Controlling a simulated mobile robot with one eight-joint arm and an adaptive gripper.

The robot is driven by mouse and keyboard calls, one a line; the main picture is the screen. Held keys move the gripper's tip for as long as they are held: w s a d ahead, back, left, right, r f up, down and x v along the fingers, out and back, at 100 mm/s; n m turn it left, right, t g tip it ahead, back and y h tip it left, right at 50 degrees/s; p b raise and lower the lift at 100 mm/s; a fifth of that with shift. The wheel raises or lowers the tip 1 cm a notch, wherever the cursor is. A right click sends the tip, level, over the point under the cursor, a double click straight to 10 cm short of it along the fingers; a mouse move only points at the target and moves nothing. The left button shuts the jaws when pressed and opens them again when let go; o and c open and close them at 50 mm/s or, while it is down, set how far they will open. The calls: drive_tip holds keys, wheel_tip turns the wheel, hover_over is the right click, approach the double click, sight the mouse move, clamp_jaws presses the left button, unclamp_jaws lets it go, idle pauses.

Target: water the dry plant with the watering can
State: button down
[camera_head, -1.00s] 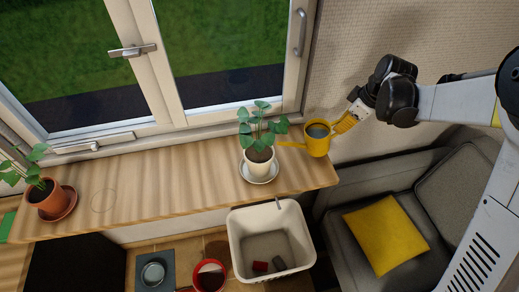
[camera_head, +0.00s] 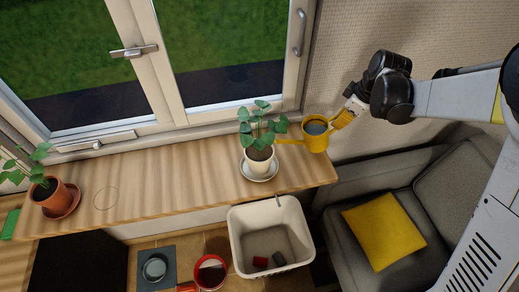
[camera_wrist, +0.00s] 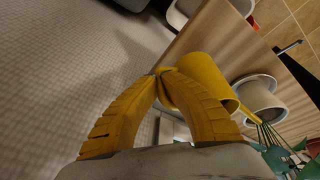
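The can also shows in the wrist view (camera_wrist: 200,85). My gripper (camera_head: 340,119) is at the can's handle side; its yellow fingers (camera_wrist: 158,74) meet at the can, the handle mostly hidden between them. Another leafy plant in a terracotta pot (camera_head: 54,199) stands at the left. I cannot tell which plant is dry.
The wooden shelf (camera_head: 150,185) runs under the window (camera_head: 220,50) and is clear between the plants. Below it are a white bin (camera_head: 245,225) with small items and a red pot (camera_head: 209,272). A grey sofa with a yellow cushion (camera_head: 384,233) is at the right.

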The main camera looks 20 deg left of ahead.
sight(338, 115)
drive_tip(key=shift+r, duration=0.35)
drive_tip(key=shift+s+a+r+p, duration=0.15)
drive_tip(key=shift+r+p, duration=0.05)
drive_tip(key=shift+p, duration=0.2)
drive_tip(key=shift+r, duration=0.15)
drive_tip(key=shift+s+a+r+h+p, duration=0.1)
drive_tip(key=shift+r+h+p, duration=0.15)
drive_tip(key=shift+h+p, duration=0.05)
drive_tip(key=shift+a+r+t+p, duration=0.15)
drive_tip(key=shift+r+t+p, duration=0.2)
drive_tip(key=shift+r, duration=0.1)
drive_tip(key=shift+s+a+r, duration=0.1)
drive_tip(key=shift+s+r, duration=0.05)
drive_tip(key=shift+r, duration=0.15)
drive_tip(key=shift+s+a+r+h+p, duration=0.25)
drive_tip(key=shift+r+h+p, duration=0.1)
drive_tip(key=shift+p, duration=0.2)
idle(0.6)
